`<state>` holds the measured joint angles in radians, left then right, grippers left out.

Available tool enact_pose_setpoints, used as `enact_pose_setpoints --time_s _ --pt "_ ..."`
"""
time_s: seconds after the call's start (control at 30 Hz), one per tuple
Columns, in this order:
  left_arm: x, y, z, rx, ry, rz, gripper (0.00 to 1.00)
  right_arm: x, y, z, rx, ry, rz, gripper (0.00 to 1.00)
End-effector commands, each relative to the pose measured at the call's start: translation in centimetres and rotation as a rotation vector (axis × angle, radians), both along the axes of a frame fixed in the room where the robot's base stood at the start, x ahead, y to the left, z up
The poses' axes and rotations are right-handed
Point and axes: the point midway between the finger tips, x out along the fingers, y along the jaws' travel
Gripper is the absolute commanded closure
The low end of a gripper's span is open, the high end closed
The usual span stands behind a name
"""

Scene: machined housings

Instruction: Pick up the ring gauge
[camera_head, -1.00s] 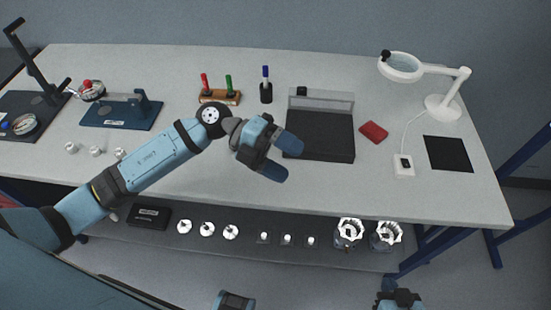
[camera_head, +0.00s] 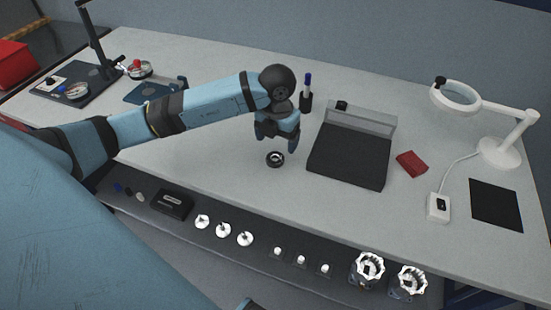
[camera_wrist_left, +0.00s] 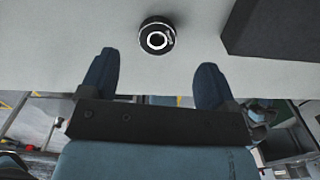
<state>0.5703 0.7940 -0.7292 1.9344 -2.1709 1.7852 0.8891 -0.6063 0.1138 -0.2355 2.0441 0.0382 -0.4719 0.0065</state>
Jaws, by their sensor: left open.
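The ring gauge (camera_head: 275,159) is a small dark ring with a pale centre, lying flat on the grey bench top, left of the black tray. It also shows in the left wrist view (camera_wrist_left: 157,36), beyond the fingertips and roughly midway between them. My left gripper (camera_head: 276,148) is open and empty, pointing down at the bench just behind the ring gauge in the head view. Its two blue fingers (camera_wrist_left: 154,62) are spread apart in the left wrist view, and they do not touch the ring. My right gripper is not in view.
The black tray (camera_head: 347,165) with a clear back panel stands close right of the gripper. A marker in a holder (camera_head: 306,95) stands behind.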

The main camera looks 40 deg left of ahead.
Motion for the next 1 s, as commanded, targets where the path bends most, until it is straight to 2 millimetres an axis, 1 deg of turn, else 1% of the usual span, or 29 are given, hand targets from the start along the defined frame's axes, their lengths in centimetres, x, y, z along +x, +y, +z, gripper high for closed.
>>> enact_pose_setpoints --time_s 0.03,0.27,0.43,0.5,0.57,0.63,0.8,0.97,1.0 --pt "-0.1 0.0 -0.5 0.000 0.002 0.000 0.18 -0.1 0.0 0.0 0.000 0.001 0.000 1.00" --pt "-0.2 0.1 -1.8 0.000 0.002 -0.001 0.18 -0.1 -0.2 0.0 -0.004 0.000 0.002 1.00" --pt "-0.8 0.3 -4.2 -0.001 0.004 0.000 0.18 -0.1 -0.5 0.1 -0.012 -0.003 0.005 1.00" --pt "-0.7 0.2 -5.3 -0.002 0.004 -0.001 0.18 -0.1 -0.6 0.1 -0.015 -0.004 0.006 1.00" --pt "-0.7 0.2 -5.9 -0.002 0.002 -0.002 0.18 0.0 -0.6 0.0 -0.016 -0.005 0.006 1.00" --pt "-0.7 0.3 -6.2 -0.001 0.001 -0.002 0.18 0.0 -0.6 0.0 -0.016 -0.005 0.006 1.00" --pt "-0.6 0.3 -6.2 -0.001 0.001 -0.002 0.18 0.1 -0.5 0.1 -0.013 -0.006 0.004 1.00" --pt "-0.6 0.3 -6.2 -0.001 0.001 -0.002 0.55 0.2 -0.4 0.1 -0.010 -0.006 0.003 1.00" --pt "-0.6 0.3 -6.1 -0.001 0.001 -0.002 0.64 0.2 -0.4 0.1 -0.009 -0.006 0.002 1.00"
